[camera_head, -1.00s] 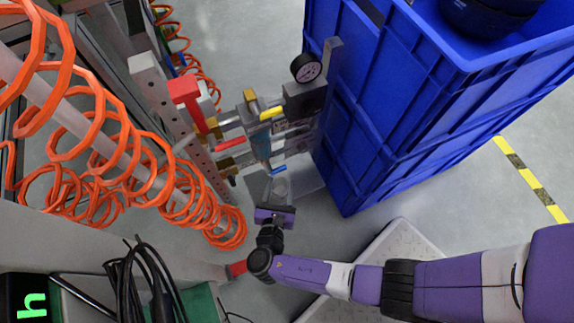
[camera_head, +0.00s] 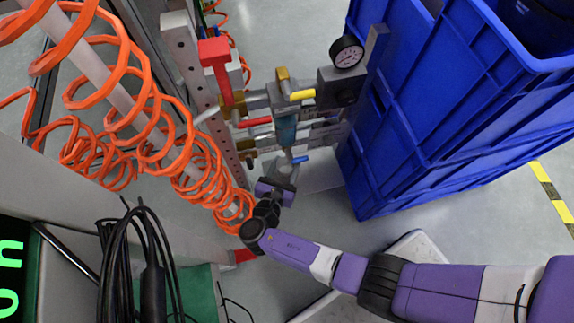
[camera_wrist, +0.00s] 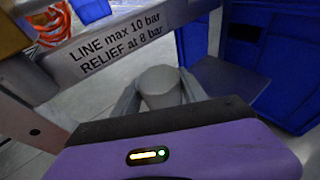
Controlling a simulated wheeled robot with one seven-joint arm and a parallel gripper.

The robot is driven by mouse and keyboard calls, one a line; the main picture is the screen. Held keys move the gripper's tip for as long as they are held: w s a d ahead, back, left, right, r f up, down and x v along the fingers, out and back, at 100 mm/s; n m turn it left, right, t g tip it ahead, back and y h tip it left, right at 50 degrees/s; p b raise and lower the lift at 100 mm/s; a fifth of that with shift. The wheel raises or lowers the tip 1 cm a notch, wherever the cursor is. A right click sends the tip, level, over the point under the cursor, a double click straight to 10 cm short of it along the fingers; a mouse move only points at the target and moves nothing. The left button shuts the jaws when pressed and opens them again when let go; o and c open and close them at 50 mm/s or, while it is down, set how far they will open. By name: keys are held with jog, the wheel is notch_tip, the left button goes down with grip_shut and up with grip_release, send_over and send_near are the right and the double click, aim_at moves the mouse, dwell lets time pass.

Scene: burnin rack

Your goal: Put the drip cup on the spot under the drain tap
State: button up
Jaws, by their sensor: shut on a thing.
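The drip cup (camera_wrist: 160,84) is a small grey cup seen from above in the wrist view. My gripper (camera_wrist: 166,92) is shut on it, one finger on each side. In the head view my purple gripper (camera_head: 280,181) holds the cup low beside the pipe assembly, close under the small blue tap handle (camera_head: 300,159). The filter bowl (camera_head: 286,130) hangs above it. A flat grey plate (camera_head: 321,174) lies to the right of the cup; it also shows in the wrist view (camera_wrist: 228,82). I cannot make out a marked spot or the cup's clearance from the surface.
A labelled rail (camera_wrist: 125,40) crosses close above my gripper. Orange coiled hoses (camera_head: 190,160) hang at the left. Blue crates (camera_head: 440,110) stand close at the right. The pressure gauge (camera_head: 346,52), red lever (camera_head: 216,65) and yellow handle (camera_head: 302,95) stick out above.

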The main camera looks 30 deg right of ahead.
jog(key=shift+f+b, duration=0.45)
jog(key=shift+f, duration=0.3)
dwell(0.6)
jog(key=o, duration=1.4)
jog(key=p+v, duration=0.2)
jog(key=v, duration=0.4)
jog(key=shift+a+r+p, duration=0.15)
jog(key=shift+r+p, duration=0.05)
jog(key=shift+p, duration=0.1)
jog(key=shift+s+a+r, duration=0.1)
jog(key=shift+s+a, duration=0.4)
jog(key=shift+s, duration=0.05)
